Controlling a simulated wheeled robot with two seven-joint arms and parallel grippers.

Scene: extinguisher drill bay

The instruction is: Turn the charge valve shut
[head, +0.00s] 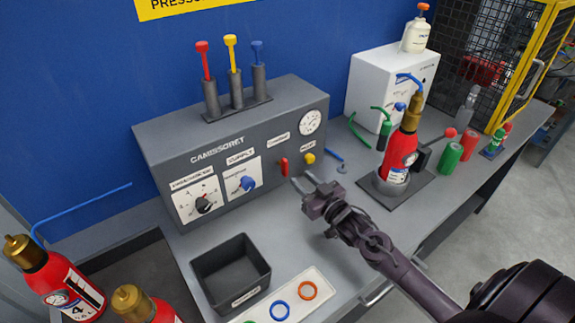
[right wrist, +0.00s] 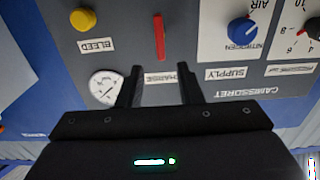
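The charge valve is a red lever (head: 282,167) on the front of the grey panel box (head: 235,140), between the supply knob and the yellow bleed knob. In the right wrist view, which is upside down, the red lever (right wrist: 158,37) stands in line with the panel's vertical, beyond my fingertips. My right gripper (head: 308,184) is in front of the panel, just right of and below the lever. Its two fingers (right wrist: 160,80) are apart with nothing between them, and the CHARGE label shows through the gap. My left gripper is not in view.
The yellow bleed knob (head: 309,158) and a gauge (head: 310,122) are close to the lever. A blue supply knob (head: 246,183) is left. A black bin (head: 231,273) and ring tray (head: 318,288) lie in front. A red extinguisher (head: 398,158) stands right.

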